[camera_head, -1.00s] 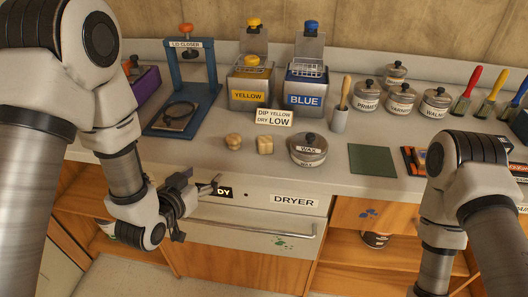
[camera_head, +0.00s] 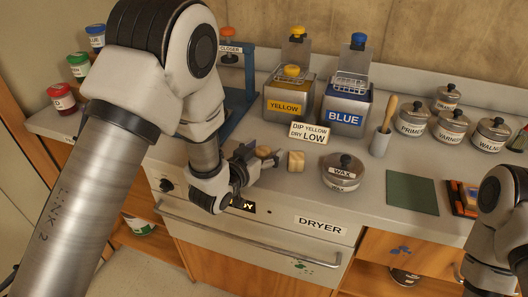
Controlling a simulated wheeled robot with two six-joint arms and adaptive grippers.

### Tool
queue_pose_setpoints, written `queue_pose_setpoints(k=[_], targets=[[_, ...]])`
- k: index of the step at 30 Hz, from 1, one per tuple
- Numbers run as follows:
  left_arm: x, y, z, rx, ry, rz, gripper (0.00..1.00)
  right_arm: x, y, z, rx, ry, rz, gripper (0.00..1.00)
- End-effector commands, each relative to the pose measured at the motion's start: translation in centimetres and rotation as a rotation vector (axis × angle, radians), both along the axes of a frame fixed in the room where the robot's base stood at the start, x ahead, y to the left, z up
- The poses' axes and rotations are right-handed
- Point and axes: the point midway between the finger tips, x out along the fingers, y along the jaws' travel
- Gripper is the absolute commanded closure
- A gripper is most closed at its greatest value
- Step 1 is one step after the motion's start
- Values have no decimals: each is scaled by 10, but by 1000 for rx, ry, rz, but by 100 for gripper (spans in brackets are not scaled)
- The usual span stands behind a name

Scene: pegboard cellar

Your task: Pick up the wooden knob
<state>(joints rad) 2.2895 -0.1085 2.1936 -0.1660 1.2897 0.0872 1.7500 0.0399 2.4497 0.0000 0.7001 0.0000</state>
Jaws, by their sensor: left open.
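My right gripper is out of the picture; only part of the right arm shows at the lower right.
A sign (camera_head: 310,133) stands behind the block. A yellow tank (camera_head: 288,103) and blue tank (camera_head: 345,112) stand at the back. A wax tin (camera_head: 342,172) sits to the right, near a green mat (camera_head: 411,193). The dryer front (camera_head: 320,226) is below the counter.

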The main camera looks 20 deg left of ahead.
Motion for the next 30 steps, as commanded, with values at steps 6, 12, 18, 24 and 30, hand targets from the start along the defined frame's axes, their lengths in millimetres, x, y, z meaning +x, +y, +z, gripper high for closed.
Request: queue_pose_setpoints(k=[6, 12, 18, 24, 30], targets=[[0, 0, 0, 0, 0, 0, 55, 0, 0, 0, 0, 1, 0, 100], [0, 0, 0, 0, 0, 0, 76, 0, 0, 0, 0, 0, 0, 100], [-1, 0, 0, 0, 0, 0, 76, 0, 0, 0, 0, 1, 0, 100], [0, 0, 12, 0, -1, 0, 76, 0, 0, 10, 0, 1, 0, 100], [0, 0, 41, 0, -2, 0, 76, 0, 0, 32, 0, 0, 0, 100]])
